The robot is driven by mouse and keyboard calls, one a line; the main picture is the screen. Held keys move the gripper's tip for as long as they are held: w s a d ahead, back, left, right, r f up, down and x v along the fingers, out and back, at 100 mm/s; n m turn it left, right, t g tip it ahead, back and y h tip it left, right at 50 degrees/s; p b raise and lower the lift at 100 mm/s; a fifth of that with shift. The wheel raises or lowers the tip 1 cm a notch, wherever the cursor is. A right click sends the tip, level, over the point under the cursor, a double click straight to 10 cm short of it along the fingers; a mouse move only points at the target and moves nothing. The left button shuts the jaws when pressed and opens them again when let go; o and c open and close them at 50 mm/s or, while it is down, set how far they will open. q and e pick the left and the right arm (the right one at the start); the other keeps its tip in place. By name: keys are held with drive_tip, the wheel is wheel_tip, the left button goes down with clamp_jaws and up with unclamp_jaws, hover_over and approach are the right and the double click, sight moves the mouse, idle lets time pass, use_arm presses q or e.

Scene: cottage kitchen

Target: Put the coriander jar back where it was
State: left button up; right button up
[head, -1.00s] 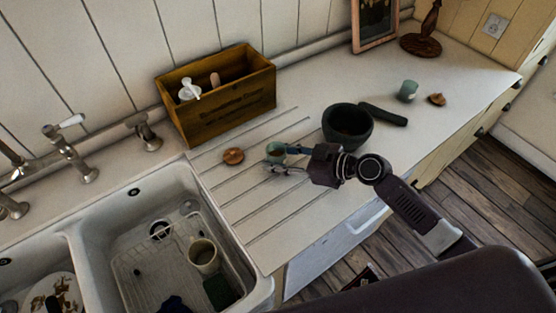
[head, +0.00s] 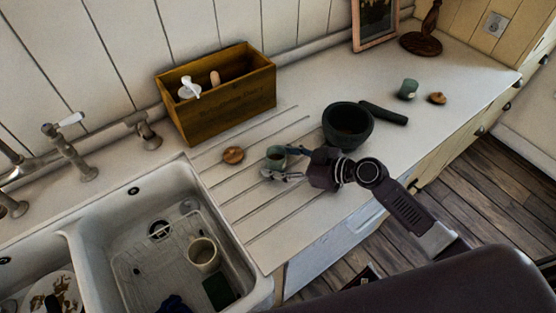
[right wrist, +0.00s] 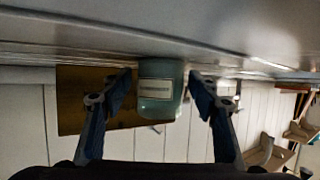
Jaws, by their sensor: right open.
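A small green jar (head: 275,157) stands upright on the grooved drainboard (head: 250,200), right of a round wooden lid (head: 233,155). My right gripper (head: 277,163) is open around this jar, with a finger on either side. In the right wrist view the jar (right wrist: 160,92) shows a pale label, too blurred to read, between the spread fingers (right wrist: 160,83), with gaps at both sides. A second green jar (head: 407,90) stands farther right on the counter, beside another wooden lid (head: 437,98). I cannot tell by label which is coriander. My left gripper is not in view.
A dark mortar (head: 348,124) stands just beyond my right gripper, with its pestle (head: 383,113) beside it. A wooden crate (head: 225,110) holding bottles stands against the wall. The sink (head: 170,240) with a mug (head: 203,253) lies to the left.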

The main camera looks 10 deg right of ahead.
drive_tip(key=shift+r, duration=0.15)
drive_tip(key=shift+s+d, duration=0.15)
drive_tip(key=shift+d, duration=0.05)
drive_tip(key=b+v, duration=0.3)
drive_tip(key=v, duration=0.7)
drive_tip(key=shift+s+d+b, duration=0.2)
drive_tip(key=shift+s+b, duration=0.05)
drive_tip(key=shift+b, duration=0.1)
drive_tip(key=shift+s+d+r, duration=0.25)
drive_tip(key=shift+d+r, duration=0.05)
drive_tip(key=shift+r, duration=0.1)
